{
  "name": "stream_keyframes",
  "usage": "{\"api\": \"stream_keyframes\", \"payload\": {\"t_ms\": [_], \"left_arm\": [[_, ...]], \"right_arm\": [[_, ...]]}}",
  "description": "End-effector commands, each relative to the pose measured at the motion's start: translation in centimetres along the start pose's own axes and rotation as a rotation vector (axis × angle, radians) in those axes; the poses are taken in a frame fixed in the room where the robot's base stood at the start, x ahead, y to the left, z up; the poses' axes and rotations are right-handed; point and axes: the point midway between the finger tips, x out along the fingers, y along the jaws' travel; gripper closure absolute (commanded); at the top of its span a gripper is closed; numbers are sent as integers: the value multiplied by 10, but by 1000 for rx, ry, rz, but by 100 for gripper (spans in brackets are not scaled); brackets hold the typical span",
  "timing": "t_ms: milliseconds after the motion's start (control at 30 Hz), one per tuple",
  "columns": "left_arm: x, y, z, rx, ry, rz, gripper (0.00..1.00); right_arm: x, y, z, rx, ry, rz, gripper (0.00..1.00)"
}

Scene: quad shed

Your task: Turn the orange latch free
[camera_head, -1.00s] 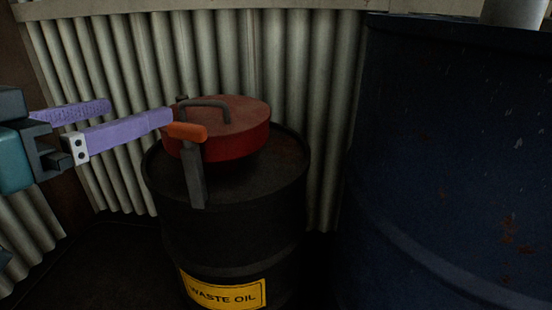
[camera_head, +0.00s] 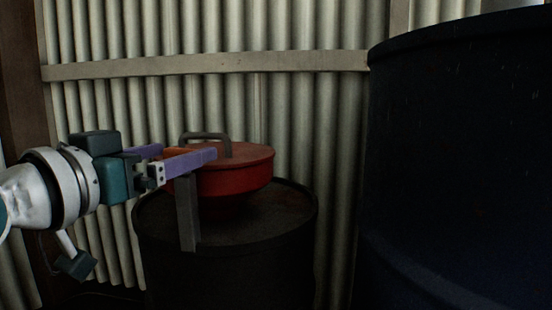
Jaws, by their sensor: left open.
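The orange latch (camera_head: 175,152) is mostly hidden behind the near finger of my left gripper (camera_head: 188,151); only a small orange strip shows. A grey upright post (camera_head: 188,215) stands below it against the drum's near side. The red round lid (camera_head: 240,172) with a grey handle (camera_head: 207,137) sits on top of the dark drum (camera_head: 225,265). My left gripper has two purple fingers, open, with the orange strip showing between them. I cannot tell whether a finger touches the latch. My right gripper is not in view.
A large dark blue drum (camera_head: 460,170) fills the right side. A corrugated metal wall (camera_head: 320,120) with a horizontal rail (camera_head: 210,65) stands close behind the drums. A brown post (camera_head: 20,90) is at the far left.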

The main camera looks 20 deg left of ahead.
Motion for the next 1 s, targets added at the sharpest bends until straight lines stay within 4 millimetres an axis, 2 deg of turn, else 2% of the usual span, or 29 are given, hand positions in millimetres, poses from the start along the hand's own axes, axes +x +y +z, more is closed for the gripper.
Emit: {"api": "stream_keyframes", "payload": {"t_ms": [200, 567, 1000], "left_arm": [[20, 0, 1, 2, 0, -1, 0], [23, 0, 0, 2, -2, -1, 0], [23, 0, 0, 1, -1, -1, 50]], "right_arm": [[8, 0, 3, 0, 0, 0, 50], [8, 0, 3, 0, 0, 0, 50], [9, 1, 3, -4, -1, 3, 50]]}}
